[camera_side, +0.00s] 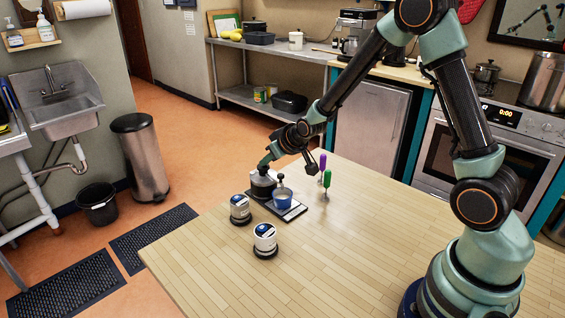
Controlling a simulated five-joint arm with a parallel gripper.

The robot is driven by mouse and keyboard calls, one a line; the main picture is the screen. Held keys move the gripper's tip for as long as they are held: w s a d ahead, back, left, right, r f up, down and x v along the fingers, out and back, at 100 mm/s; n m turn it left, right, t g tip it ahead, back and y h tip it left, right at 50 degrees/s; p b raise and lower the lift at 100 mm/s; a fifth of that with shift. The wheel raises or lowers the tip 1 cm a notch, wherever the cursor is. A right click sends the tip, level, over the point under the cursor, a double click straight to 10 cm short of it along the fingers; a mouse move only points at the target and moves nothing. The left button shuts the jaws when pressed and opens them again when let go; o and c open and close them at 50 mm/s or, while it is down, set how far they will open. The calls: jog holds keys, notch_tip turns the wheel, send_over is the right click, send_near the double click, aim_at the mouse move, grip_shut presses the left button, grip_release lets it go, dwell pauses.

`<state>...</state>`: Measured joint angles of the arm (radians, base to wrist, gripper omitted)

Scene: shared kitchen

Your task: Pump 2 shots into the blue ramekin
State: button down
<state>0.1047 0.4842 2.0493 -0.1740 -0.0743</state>
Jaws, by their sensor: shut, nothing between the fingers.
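The blue ramekin (282,201) sits upright on a dark flat tray or scale (298,212) on the wooden table. My gripper (265,166) is shut and empty, pointing down at the top of this container. I cannot tell whether it touches the top. A small upright piece with a round knob (281,177) shows just behind the ramekin; its base is hidden. The inside of the ramekin is too small to read.
A purple-handled tool (322,162) and a green-handled tool (327,180) stand right of the tray. The table's front and right (370,240) is clear.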

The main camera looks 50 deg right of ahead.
aim_at(268, 174)
notch_tip(268, 174, up, 3)
jog(key=shift+r, duration=0.2)
jog(key=v, duration=0.9)
jog(key=shift+s+d+r, duration=0.25)
jog(key=shift+d+r, duration=0.05)
jog(key=shift+d, duration=0.05)
jog(key=s+a+r+g, duration=0.1)
jog(key=s+a+r, duration=0.1)
jog(key=s, duration=0.6)
jog(key=s+a+r+g+y, duration=0.1)
jog(key=s+a+r+g, duration=0.1)
jog(key=s, duration=0.6)
jog(key=shift+s+a+r, duration=0.4)
jog(key=shift+a+r, duration=0.15)
jog(key=shift+a, duration=0.2)
